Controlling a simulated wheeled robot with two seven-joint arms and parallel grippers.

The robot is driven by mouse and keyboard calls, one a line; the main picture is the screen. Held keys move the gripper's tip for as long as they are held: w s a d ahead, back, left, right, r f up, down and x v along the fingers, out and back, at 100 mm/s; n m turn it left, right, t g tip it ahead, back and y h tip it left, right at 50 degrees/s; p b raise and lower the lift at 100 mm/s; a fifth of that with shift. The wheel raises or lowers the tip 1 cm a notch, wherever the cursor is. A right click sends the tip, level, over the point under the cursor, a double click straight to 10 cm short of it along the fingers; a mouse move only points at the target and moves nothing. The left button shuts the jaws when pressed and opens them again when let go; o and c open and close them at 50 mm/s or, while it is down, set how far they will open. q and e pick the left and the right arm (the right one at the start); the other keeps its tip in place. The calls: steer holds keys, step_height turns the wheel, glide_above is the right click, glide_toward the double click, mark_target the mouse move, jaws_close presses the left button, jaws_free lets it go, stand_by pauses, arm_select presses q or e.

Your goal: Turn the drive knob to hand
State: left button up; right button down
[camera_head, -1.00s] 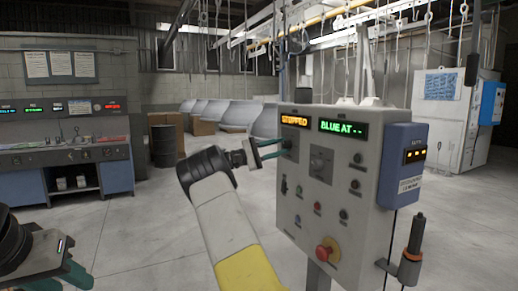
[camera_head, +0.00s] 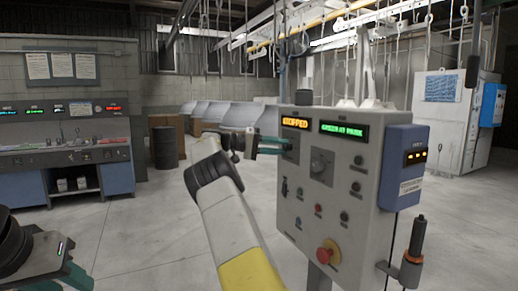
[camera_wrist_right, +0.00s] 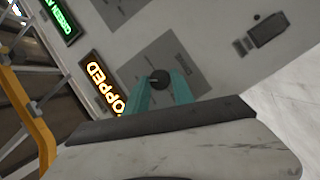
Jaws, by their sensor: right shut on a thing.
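The grey control panel (camera_head: 333,215) stands right of centre in the head view, with an amber display (camera_head: 295,122) and a green display (camera_head: 343,131). My right gripper (camera_head: 287,147) reaches its upper left part. In the right wrist view, its teal fingers (camera_wrist_right: 160,92) are shut on a dark round knob (camera_wrist_right: 160,78) on a grey plate below the amber "STOPPED" display. The knob's label is not readable. A second knob (camera_head: 320,166) sits to the right on its own plate. My left gripper (camera_head: 72,275) is partly in view at the lower left; its jaw state is unclear.
A red mushroom button (camera_head: 327,252) and several small buttons are lower on the panel. A blue box (camera_head: 402,165) and a holstered black-handled tool (camera_head: 415,245) are on its right side. Open floor lies to the left, before a workbench (camera_head: 65,160).

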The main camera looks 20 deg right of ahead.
steer(key=m+t, duration=0.1)
steer(key=m, duration=0.1)
steer(key=m+y, duration=0.1)
steer(key=m, duration=0.1)
steer(key=shift+s+r+t+y, duration=0.2)
steer(key=shift+t+y, duration=0.1)
steer(key=shift+t, duration=0.1)
steer(key=m+t, duration=0.2)
steer(key=m, duration=0.2)
steer(key=shift+s+t+y, duration=0.1)
steer(key=shift+t+y, duration=0.2)
steer(key=shift+y, duration=0.1)
steer(key=c, duration=1.1)
jaws_free()
steer(key=shift+r, duration=0.1)
steer(key=v, duration=0.7)
steer(key=shift+a+r, duration=0.1)
steer(key=shift+a, duration=0.2)
